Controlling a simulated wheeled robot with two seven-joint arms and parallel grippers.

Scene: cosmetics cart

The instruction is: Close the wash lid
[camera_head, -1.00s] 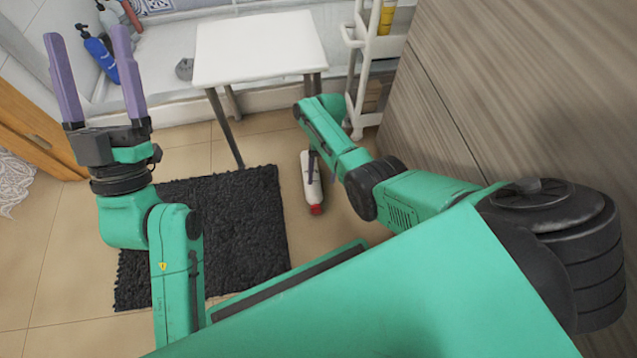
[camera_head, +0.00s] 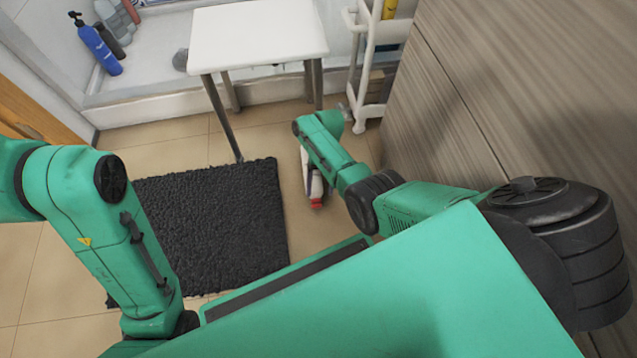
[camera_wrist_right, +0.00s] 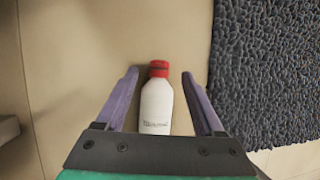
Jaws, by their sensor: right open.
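A white bottle with a red cap (camera_wrist_right: 159,69) lies on the tan floor; its white body (camera_wrist_right: 156,105) has small dark print. In the head view its red cap (camera_head: 316,204) shows beyond my right arm, which partly hides the body. My right gripper (camera_wrist_right: 160,73) is open, with one purple finger on each side of the bottle and a gap on both sides. The cap end is level with the fingertips. Whether the cap is fully closed is too small to tell. My left gripper is outside the head view; only its arm shows at the left.
A black mat (camera_head: 215,215) lies left of the bottle. A white-topped table (camera_head: 255,35) stands beyond it, with a white shelf cart (camera_head: 360,90) at its right. A wood-grain panel (camera_head: 510,90) closes off the right side. Several bottles, one blue (camera_head: 95,45), stand at the back left.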

